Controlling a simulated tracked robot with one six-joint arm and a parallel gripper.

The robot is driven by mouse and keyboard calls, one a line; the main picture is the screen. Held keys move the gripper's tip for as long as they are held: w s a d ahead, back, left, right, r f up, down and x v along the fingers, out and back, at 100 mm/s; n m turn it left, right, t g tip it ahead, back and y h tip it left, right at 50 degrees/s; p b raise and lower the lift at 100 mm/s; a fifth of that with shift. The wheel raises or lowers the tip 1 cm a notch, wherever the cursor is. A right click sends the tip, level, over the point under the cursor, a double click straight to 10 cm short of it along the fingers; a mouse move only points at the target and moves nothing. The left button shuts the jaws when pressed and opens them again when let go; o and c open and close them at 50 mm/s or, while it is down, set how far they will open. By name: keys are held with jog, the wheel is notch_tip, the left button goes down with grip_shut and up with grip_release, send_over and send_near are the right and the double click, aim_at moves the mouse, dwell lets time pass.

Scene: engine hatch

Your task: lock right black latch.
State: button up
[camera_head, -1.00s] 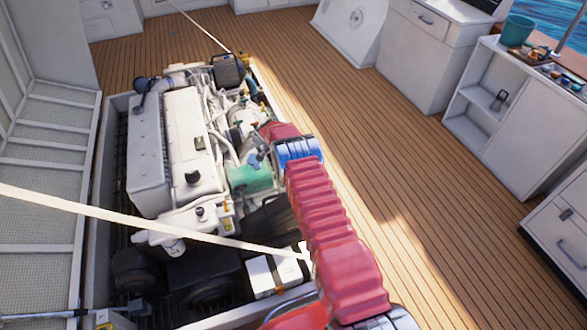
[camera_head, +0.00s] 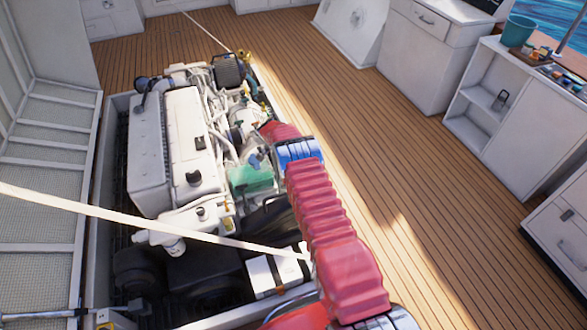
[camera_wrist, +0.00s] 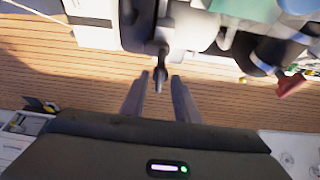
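In the wrist view a small black latch-like lever (camera_wrist: 160,68) sticks out from the edge of the engine (camera_wrist: 200,28). My gripper (camera_wrist: 160,79) is open, with one grey finger on each side of the lever's tip. The lever lies between the fingertips; I cannot tell whether either finger touches it. Whether the latch is locked cannot be told. In the head view the white engine (camera_head: 182,135) sits in the open hatch, and my red arm reaches along its right side. My gripper and the right latch cannot be made out there.
The raised hatch lid (camera_head: 40,225) stands at the left. A pale rope (camera_head: 120,218) crosses above the engine's near end. Wooden deck (camera_head: 400,170) is clear to the right, up to the white cabinets (camera_head: 510,115). A teal bucket (camera_head: 517,30) stands on one.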

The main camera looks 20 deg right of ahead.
jog(key=shift+r, duration=0.1)
jog(key=v, duration=1.3)
jog(key=shift+a+r, duration=0.2)
jog(key=shift+w+n, duration=0.1)
jog(key=shift+n, duration=0.2)
